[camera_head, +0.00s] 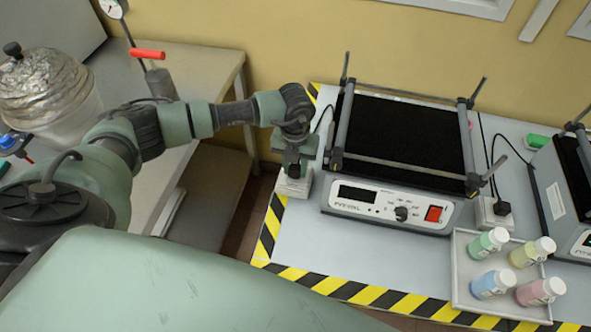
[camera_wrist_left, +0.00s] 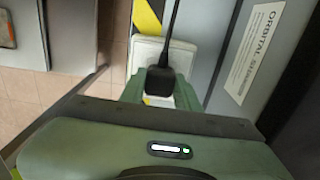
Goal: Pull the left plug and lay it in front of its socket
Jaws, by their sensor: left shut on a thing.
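The left plug (camera_wrist_left: 160,84) is black, with its cord running up and away in the left wrist view. My left gripper (camera_head: 292,166) is shut on it, with one green finger on each side. The plug is over the white left socket (camera_head: 293,188), which also shows behind the plug in the left wrist view (camera_wrist_left: 147,50). The gripper hides most of the plug in the head view, and I cannot tell whether its pins are still seated. My right gripper is not in view.
An orbital shaker (camera_head: 390,209) stands right of the left socket. A second black plug (camera_head: 502,208) sits in a socket farther right. A tray (camera_head: 461,275) holds several coloured bottles. The grey tabletop (camera_head: 310,240) is clear in front of the left socket, up to the striped edge.

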